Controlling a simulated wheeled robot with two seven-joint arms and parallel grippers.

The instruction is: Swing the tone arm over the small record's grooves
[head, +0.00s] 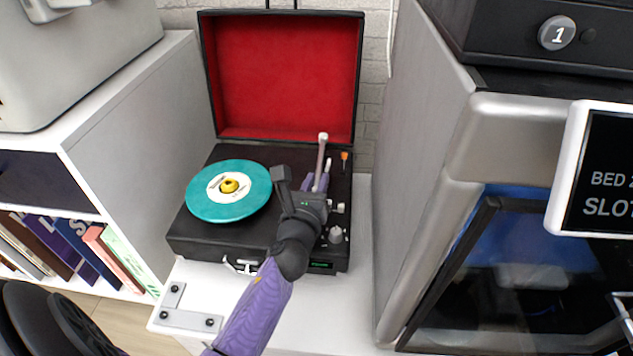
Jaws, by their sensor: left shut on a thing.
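The small teal record (204,199) with a white label and a yellow centre piece lies at the left of the open black record player (190,230). The pale tone arm (321,158) stands right of the record, running from its far rounded end toward me. My left gripper (316,181) is shut on the tone arm, to the right of the record and apart from it. The gripper hides the near part of the tone arm, so I cannot see its head clearly. My right gripper is not in view.
The red-lined lid (283,75) stands open behind the deck. Knobs (336,235) sit at the deck's right front. A white shelf with books (70,245) is at left. A grey cabinet-like machine (428,180) stands close at right.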

